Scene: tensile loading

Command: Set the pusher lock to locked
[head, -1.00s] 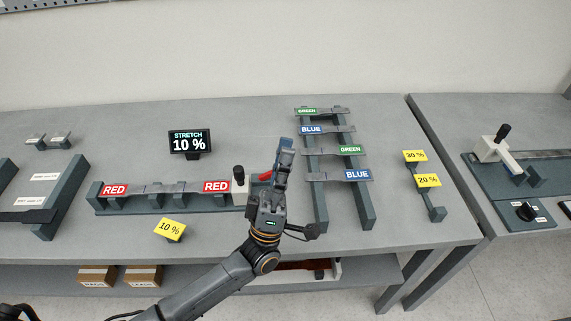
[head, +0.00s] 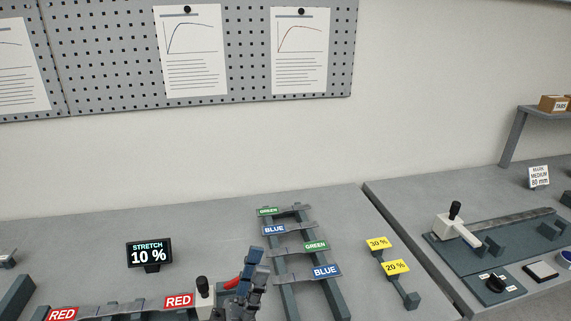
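My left gripper (head: 249,272) is at the bottom of the head view, seen almost edge-on beside a red lever (head: 231,284). Whether it touches the lever and whether its fingers are apart cannot be told. The red lever is next to a white block with a black knob (head: 203,284), at the right end of the rail with the RED-tagged specimen (head: 178,301). A second white block with a black knob (head: 455,211) and a black dial (head: 495,284) are on the right bench. I cannot tell which part is the pusher lock. My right gripper is not in view.
A display (head: 149,254) reads STRETCH 10 %. A rack (head: 331,297) holds GREEN and BLUE tagged strips right of my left gripper. Yellow 30 % (head: 378,243) and 20 % (head: 397,267) tags stand farther right. A gap separates the two benches.

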